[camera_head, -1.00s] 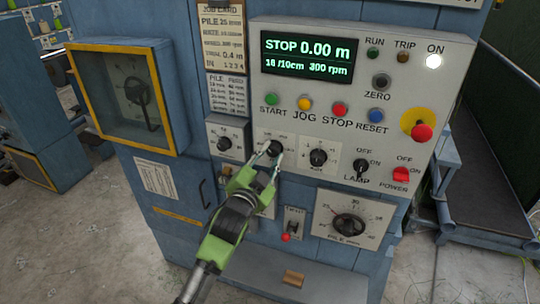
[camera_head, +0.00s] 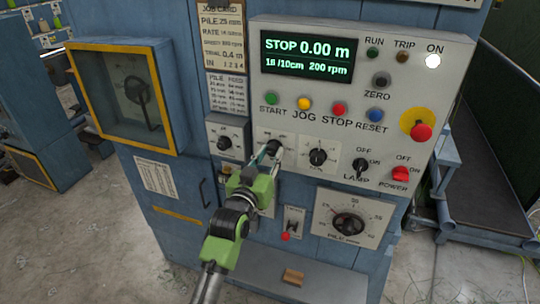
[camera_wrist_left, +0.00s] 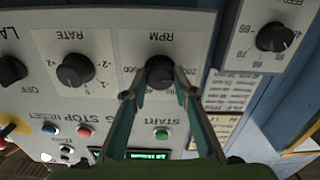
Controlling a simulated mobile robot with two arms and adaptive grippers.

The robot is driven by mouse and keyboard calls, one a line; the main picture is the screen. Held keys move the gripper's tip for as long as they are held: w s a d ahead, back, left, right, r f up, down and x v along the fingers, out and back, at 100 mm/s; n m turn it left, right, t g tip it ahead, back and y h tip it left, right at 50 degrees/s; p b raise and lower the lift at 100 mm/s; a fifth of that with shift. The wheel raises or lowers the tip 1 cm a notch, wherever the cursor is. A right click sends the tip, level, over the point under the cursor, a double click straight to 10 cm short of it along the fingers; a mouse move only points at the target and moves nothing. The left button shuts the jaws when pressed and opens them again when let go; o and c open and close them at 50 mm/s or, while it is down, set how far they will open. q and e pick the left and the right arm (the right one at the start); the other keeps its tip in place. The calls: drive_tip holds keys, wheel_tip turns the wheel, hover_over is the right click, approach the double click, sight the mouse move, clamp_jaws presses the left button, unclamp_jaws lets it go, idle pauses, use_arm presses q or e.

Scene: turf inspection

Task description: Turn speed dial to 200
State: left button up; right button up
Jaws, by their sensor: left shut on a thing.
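The speed dial (camera_wrist_left: 160,68) is a black knob on a white plate marked RPM in the left wrist view, where the picture is upside down. My left gripper (camera_wrist_left: 158,95) is shut on this knob, one finger on each side. The display (camera_head: 307,54) reads STOP 0.00 m, 16 /10cm and 200 rpm. My right gripper is not in view.
Close to the dial are a knob on its left (camera_head: 224,143) and the RATE knob (camera_head: 318,156) on its right. Coloured buttons, START (camera_head: 271,98) among them, sit above. A red emergency button (camera_head: 421,132) and a PILE dial (camera_head: 348,224) stand further right and below.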

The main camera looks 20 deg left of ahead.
use_arm(q)
drive_tip(key=shift+n, duration=0.4)
drive_tip(key=o, duration=1.1)
drive_tip(key=s, duration=1.2)
drive_tip(key=shift+a, duration=0.2)
